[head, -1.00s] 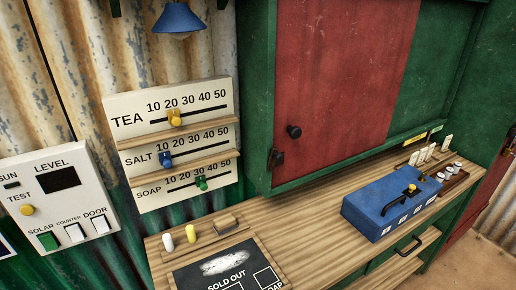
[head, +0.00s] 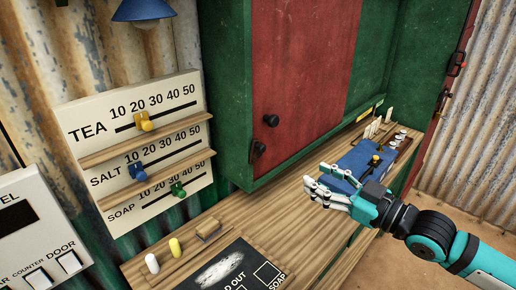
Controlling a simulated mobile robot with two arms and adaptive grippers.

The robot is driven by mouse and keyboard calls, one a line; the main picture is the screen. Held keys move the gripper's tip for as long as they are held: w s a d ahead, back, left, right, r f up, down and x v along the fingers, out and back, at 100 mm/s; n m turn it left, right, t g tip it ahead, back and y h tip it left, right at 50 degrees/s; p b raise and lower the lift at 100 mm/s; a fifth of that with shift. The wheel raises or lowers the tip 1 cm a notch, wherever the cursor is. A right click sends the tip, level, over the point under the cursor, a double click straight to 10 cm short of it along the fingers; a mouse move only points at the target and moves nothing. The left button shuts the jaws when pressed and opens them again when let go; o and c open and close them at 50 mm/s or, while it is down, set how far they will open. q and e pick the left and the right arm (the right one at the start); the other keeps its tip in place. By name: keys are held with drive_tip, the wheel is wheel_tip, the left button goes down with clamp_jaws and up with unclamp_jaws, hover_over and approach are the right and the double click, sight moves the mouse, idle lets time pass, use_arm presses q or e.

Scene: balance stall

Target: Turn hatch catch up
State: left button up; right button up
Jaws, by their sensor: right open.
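The red hatch (head: 312,75) is set in a green frame and is closed. A round black knob (head: 271,120) sticks out near its lower left. The small dark hatch catch (head: 259,149) is just below the knob, at the hatch's lower left corner; its exact angle is hard to tell. My right gripper (head: 318,187) is open and empty. It is over the wooden counter, to the right of and lower in the picture than the catch, and apart from it. My left gripper is out of view.
A blue box (head: 350,160) stands on the counter (head: 240,215), partly behind my right gripper. White pegs (head: 372,130) stand beyond it. A slider board (head: 85,110) is on the left wall. A chalkboard (head: 205,276) and two small pegs are in front.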

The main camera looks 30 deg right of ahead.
sight(264, 149)
drive_tip(key=p+x, duration=0.3)
drive_tip(key=x, duration=1.2)
drive_tip(key=shift+w+a+r+p, duration=0.1)
drive_tip(key=shift+w+p, duration=0.3)
drive_tip(key=shift+w+a, duration=0.25)
drive_tip(key=shift+w, duration=0.35)
drive_tip(key=shift+c, duration=0.3)
